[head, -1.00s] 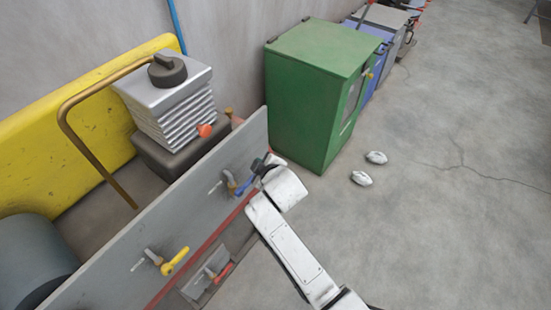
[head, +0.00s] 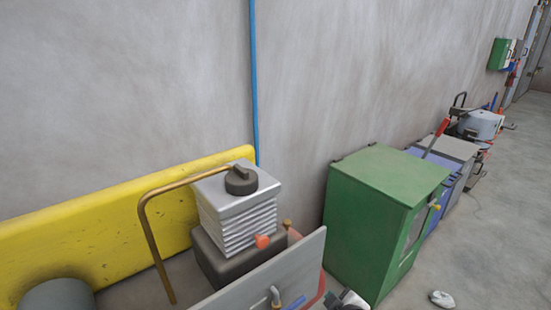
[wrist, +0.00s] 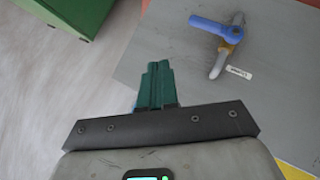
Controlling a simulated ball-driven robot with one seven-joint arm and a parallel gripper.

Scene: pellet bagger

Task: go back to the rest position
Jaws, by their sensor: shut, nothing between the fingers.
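My gripper (wrist: 158,88) shows in the wrist view with its green fingers together and nothing between them. Its fingertips are in front of the grey panel (wrist: 165,58), apart from the blue-handled valve (wrist: 212,32), which lies up and to the right. In the head view only a small part of my arm shows at the bottom edge, beside the right end of the grey panel (head: 255,285). The gripper's fingers cannot be made out there.
A green cabinet (head: 372,215) stands right of the panel. Behind the panel are a silver bellows unit (head: 240,205), a brass bent pipe (head: 150,235) and a yellow barrier (head: 95,215). Bare floor (head: 470,250) lies at the right, with a white object (head: 441,299) on it.

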